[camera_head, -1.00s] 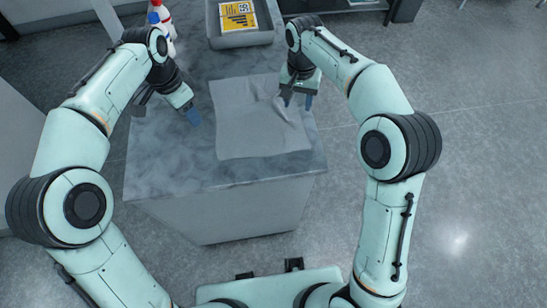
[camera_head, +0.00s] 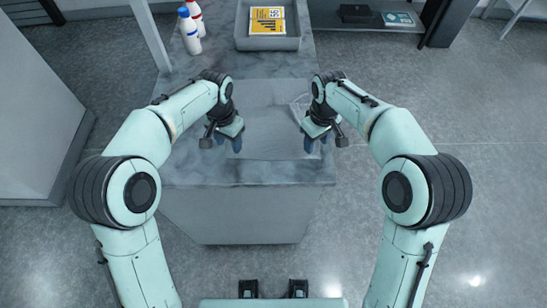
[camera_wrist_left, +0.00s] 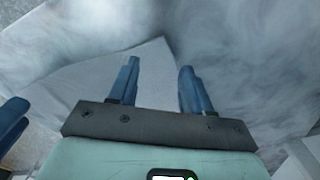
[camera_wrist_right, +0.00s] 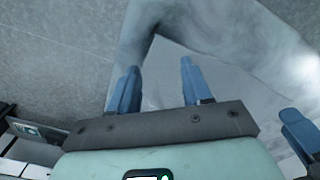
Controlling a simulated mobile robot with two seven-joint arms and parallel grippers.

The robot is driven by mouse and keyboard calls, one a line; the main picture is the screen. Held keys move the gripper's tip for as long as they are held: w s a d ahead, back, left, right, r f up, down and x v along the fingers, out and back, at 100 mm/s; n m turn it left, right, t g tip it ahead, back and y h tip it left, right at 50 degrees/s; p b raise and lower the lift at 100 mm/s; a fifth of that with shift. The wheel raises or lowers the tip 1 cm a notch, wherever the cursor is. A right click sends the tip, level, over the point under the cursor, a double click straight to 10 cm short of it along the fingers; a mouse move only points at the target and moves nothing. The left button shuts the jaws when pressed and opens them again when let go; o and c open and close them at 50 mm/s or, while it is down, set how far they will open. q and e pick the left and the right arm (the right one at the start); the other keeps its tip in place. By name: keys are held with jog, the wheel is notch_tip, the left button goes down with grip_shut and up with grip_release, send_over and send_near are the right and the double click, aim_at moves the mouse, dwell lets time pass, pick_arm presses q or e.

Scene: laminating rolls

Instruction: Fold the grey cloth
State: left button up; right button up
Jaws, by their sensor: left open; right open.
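The grey cloth (camera_head: 270,137) lies spread on the grey marbled counter, with a small raised wrinkle near its right side. My left gripper (camera_head: 230,142) is open over the cloth's near left part. In the left wrist view the cloth (camera_wrist_left: 90,85) shows as a paler patch behind and beside the open fingers (camera_wrist_left: 157,85). My right gripper (camera_head: 315,142) is open at the cloth's near right part. The right wrist view shows its fingers (camera_wrist_right: 160,85) apart, with the cloth (camera_wrist_right: 235,98) to their right. I cannot tell whether any fingertip touches the cloth. My arms hide the cloth's side edges.
A grey tray (camera_head: 266,43) with a yellow packet (camera_head: 266,19) stands on the far part of the counter (camera_head: 215,173). A shelf (camera_head: 375,25) with dark items is at the back right. Floor is open to the right.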

pick_arm(q)
jog(key=shift+f, duration=0.9)
pick_arm(e)
jog(key=shift+f, duration=0.9)
pick_arm(q)
jog(key=shift+f, duration=0.25)
jog(key=shift+c, duration=0.2)
pick_arm(e)
jog(key=shift+f, duration=0.25)
jog(key=shift+c, duration=0.2)
pick_arm(q)
jog(key=shift+s, duration=0.1)
grip_shut()
pick_arm(e)
jog(key=shift+s, duration=0.1)
grip_shut()
pick_arm(q)
jog(key=shift+r, duration=0.15)
pick_arm(e)
jog(key=shift+r, duration=0.1)
